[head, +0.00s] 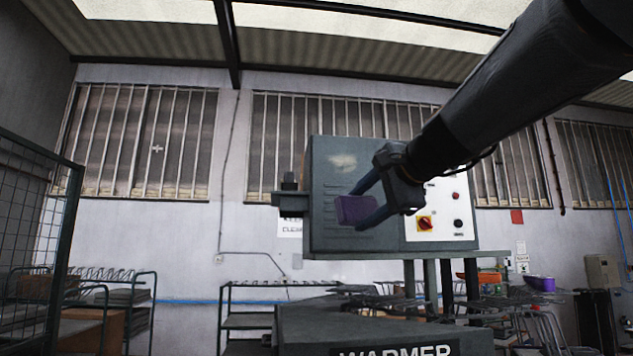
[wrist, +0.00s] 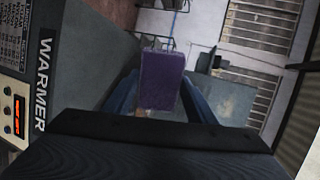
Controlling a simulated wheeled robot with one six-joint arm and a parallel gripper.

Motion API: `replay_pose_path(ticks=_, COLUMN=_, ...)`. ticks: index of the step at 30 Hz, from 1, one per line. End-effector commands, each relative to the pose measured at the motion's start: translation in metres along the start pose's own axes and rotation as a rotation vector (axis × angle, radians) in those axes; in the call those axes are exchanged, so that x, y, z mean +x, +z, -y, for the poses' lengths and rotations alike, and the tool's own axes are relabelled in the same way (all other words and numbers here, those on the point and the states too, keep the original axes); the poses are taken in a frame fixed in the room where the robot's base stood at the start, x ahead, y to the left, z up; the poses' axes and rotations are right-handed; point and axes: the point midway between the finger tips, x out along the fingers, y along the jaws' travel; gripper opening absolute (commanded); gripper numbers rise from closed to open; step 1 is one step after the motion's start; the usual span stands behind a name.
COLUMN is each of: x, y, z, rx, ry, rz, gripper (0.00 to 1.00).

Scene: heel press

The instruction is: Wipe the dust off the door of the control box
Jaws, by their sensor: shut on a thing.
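The grey control box (head: 325,232) hangs in the middle of the head view, with a white switch panel (head: 440,228) at its right. A pale dusty smudge (head: 342,161) shows on the upper part of its grey door. My gripper (head: 362,208) is shut on a purple block (head: 351,209), which looks like a sponge. The block is in front of the door, below and slightly right of the smudge. I cannot tell whether it touches the door. In the wrist view the purple block (wrist: 162,78) sits between the blue fingers.
The machine marked WARMER (head: 395,350) stands below the box; its side panel also shows in the wrist view (wrist: 45,95). A wire-mesh cage (head: 35,220) and racks (head: 115,290) are at the left. An orange bowl (head: 489,277) and a purple bowl (head: 540,283) are at the right.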

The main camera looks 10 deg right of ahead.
Motion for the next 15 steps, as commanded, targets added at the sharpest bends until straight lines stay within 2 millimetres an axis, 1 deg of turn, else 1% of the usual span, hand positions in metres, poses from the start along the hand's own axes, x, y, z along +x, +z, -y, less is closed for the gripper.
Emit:
replay_pose_path(ticks=1, x=-0.005, y=0.002, z=0.029, rx=0.001, ry=-0.042, rz=-0.031, gripper=0.33)
replay_pose_path(ticks=2, x=-0.007, y=0.001, z=0.045, rx=0.007, ry=-0.065, rz=-0.055, gripper=0.33)
replay_pose_path(ticks=3, x=-0.011, y=0.001, z=0.066, rx=0.012, ry=-0.093, rz=-0.084, gripper=0.33)
replay_pose_path(ticks=6, x=-0.019, y=-0.001, z=0.115, rx=0.025, ry=-0.156, rz=-0.153, gripper=0.33)
replay_pose_path(ticks=10, x=-0.026, y=-0.004, z=0.156, rx=0.034, ry=-0.204, rz=-0.211, gripper=0.33)
replay_pose_path(ticks=15, x=-0.032, y=-0.006, z=0.190, rx=0.040, ry=-0.239, rz=-0.257, gripper=0.33)
